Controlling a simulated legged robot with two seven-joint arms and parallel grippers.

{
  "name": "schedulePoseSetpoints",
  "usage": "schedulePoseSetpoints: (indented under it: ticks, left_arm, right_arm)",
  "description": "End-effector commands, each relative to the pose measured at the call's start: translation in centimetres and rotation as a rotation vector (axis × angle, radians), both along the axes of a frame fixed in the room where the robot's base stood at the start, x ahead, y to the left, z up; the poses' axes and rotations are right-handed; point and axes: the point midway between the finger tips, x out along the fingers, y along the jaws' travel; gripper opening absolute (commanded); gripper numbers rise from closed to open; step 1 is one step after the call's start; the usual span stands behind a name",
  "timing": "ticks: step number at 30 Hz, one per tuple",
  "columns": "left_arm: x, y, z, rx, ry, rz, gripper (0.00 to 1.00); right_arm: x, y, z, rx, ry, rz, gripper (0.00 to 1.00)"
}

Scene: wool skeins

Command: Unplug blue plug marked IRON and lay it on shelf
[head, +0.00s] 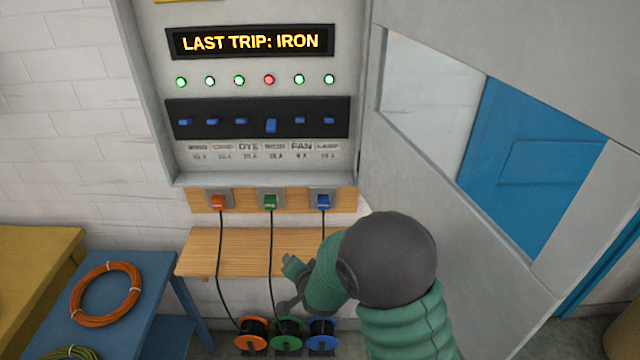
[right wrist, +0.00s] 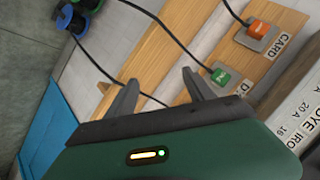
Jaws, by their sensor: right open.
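The blue plug (head: 323,202) sits in the right-hand socket of the wooden strip under the panel in the head view. Its label cannot be read there, and the plug is not visible in the right wrist view. Its black cord runs down behind my right arm. The wooden shelf (head: 205,252) lies below the strip; it also shows in the right wrist view (right wrist: 165,48). My right gripper (head: 287,284) is in front of the shelf, below and left of the blue plug. In the right wrist view its fingers (right wrist: 160,84) are apart with nothing gripped. My left gripper is not in view.
An orange plug (head: 218,202), labelled CARD in the wrist view, and a green plug (head: 270,202) share the strip. Cords hang to floor reels (head: 286,335). The panel display (head: 250,42) reads LAST TRIP: IRON. An open grey door (head: 455,150) stands right; a blue table (head: 135,270) left.

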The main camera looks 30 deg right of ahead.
Motion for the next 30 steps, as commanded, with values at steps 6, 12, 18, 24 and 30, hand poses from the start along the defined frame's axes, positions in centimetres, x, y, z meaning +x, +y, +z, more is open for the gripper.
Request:
schedulePoseSetpoints:
  ticks: [6,12,18,24,30]
  left_arm:
    - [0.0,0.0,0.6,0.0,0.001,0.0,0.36]
    - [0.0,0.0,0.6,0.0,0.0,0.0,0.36]
    - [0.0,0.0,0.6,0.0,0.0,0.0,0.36]
    - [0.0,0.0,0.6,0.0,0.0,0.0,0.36]
    - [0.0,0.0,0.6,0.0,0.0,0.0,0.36]
  right_arm:
    - [5.3,-7.8,2.0,0.236,-0.54,-0.41,0.62]
    - [5.5,-10.6,3.6,0.348,-0.827,-0.502,0.62]
    - [5.5,-10.9,3.9,0.363,-0.863,-0.507,0.62]
    - [5.6,-11.0,3.9,0.362,-0.861,-0.506,0.62]
    - [7.2,-12.0,3.9,0.361,-0.862,-0.506,0.62]
